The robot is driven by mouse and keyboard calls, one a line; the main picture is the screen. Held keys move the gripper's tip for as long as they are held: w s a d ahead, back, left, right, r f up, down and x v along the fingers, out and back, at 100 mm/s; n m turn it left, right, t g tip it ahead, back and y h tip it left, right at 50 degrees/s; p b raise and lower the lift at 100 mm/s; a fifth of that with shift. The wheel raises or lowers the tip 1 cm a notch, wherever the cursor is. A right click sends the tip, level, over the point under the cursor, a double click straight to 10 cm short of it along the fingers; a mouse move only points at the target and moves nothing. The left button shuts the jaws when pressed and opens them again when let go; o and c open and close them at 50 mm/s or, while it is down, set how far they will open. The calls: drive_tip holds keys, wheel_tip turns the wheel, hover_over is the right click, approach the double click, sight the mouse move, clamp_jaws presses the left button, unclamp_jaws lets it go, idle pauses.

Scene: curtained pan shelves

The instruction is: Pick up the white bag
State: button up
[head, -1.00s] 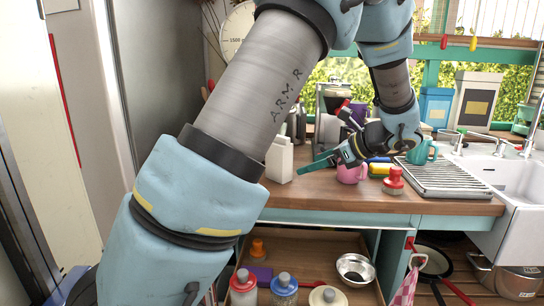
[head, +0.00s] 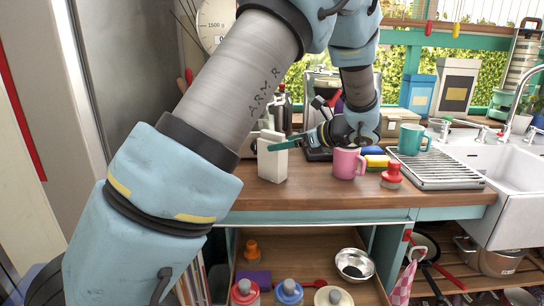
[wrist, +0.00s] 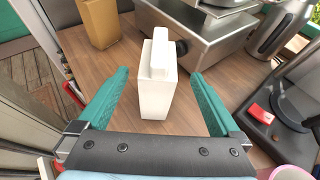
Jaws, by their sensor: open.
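The white bag (head: 272,160) stands upright on the wooden counter, left of the pink mug. It also shows in the wrist view (wrist: 156,85), between and just beyond the green fingers. My gripper (wrist: 157,95) is open, with one finger on each side of the bag and gaps on both sides. In the head view my gripper (head: 291,142) reaches in from the right, and a green finger crosses in front of the bag's upper part. The far finger is hidden there. I cannot tell whether a finger touches the bag.
A pink mug (head: 346,163), red-knobbed object (head: 392,175), teal mug (head: 413,138) and metal drying rack (head: 440,172) stand to the right. In the wrist view a brown box (wrist: 97,22) and a metal appliance (wrist: 215,45) stand beyond.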

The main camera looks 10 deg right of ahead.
sight(274, 140)
drive_tip(key=x, duration=0.1)
drive_tip(key=p+x, duration=0.1)
drive_tip(key=x, duration=0.1)
drive_tip(key=p+x, duration=0.1)
drive_tip(key=shift+w+a+r, duration=0.1)
drive_tip(key=shift+a+r, duration=0.1)
drive_tip(key=shift+a, duration=0.1)
drive_tip(key=shift+w+a+f, duration=0.15)
drive_tip(key=shift+w+f, duration=0.1)
drive_tip(key=shift+c, duration=0.4)
clamp_jaws()
